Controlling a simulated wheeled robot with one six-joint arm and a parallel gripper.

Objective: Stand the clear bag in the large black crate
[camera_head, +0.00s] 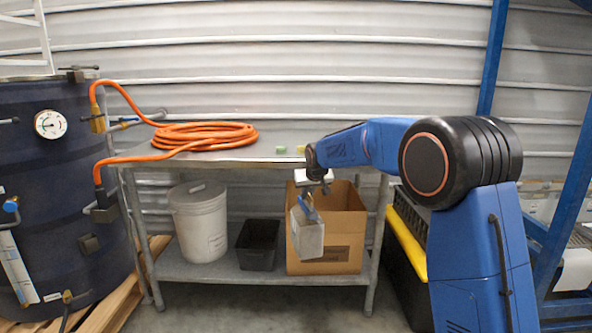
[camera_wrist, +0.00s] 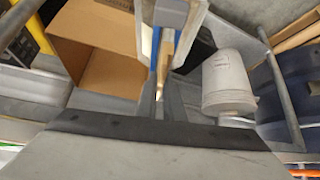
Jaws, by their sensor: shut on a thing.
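My gripper (camera_head: 313,197) is shut on the top of the clear bag (camera_head: 307,234), with a blue strip showing at the grip. The bag looks pale grey and hangs slightly tilted in front of the shelf's cardboard box. In the wrist view, my gripper's fingers (camera_wrist: 162,100) meet at the bag's top, and the pale bag (camera_wrist: 195,35) extends toward the top edge. A large black crate (camera_head: 403,262) with a yellow bar along it stands low at the right, partly hidden by my arm. The bag is apart from it, to its left. The crate's inside is mostly hidden.
The lower shelf holds a white bucket (camera_head: 202,225), a small black bin (camera_head: 258,245) and an open cardboard box (camera_head: 345,252). An orange hose (camera_head: 205,135) lies coiled on the table above. A dark tank (camera_head: 60,190) stands left; a blue rack post (camera_head: 492,55) rises right.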

